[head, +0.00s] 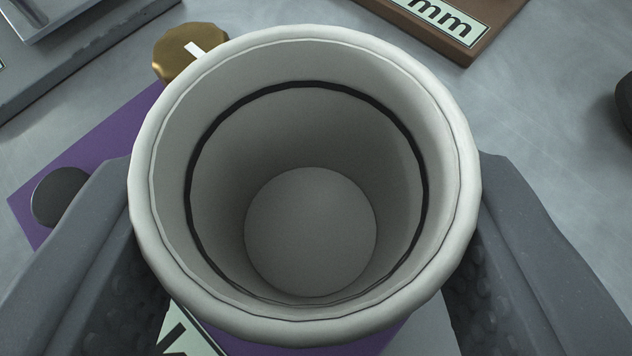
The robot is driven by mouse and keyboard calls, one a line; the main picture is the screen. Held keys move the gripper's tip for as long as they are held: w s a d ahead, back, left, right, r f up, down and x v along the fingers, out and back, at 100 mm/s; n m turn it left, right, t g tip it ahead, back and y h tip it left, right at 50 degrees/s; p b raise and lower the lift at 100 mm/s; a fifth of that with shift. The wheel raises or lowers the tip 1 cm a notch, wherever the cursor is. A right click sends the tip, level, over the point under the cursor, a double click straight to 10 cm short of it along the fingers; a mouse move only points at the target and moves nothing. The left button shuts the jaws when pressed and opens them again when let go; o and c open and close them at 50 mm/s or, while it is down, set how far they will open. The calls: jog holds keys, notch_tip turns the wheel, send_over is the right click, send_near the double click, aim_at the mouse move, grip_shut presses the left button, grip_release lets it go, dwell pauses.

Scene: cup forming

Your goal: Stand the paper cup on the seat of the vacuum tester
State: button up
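The paper cup (310,235) is large and central in the head view, white to grey, with a rolled rim and a dark ring line inside its wall. I look down into its open mouth and it appears empty. My gripper (305,270) has a dark grey finger on each side of the cup, and both fingers meet the cup's outer wall. The cup hides its own base, so I cannot tell what is under it. A purple base plate (95,155) shows behind and below the cup; it may be the vacuum tester. No seat is visible.
A brass knob (185,55) with a white mark and a black round knob (60,195) are by the purple plate. A brown block (460,35) labelled "mm" lies at the top right. A grey metal device (60,60) is top left. Bare metal table (550,110) shows at right.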

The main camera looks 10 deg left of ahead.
jog(key=shift+f, duration=0.4)
jog(key=shift+f, duration=0.15)
jog(key=o, duration=0.9)
jog(key=shift+o, duration=0.2)
jog(key=shift+s+r, duration=0.15)
jog(key=shift+r, duration=0.1)
jog(key=p+v, duration=0.2)
jog(key=v, duration=0.9)
jog(key=shift+s, duration=0.35)
jog(key=shift+d+r, duration=0.1)
jog(key=shift+r, duration=0.05)
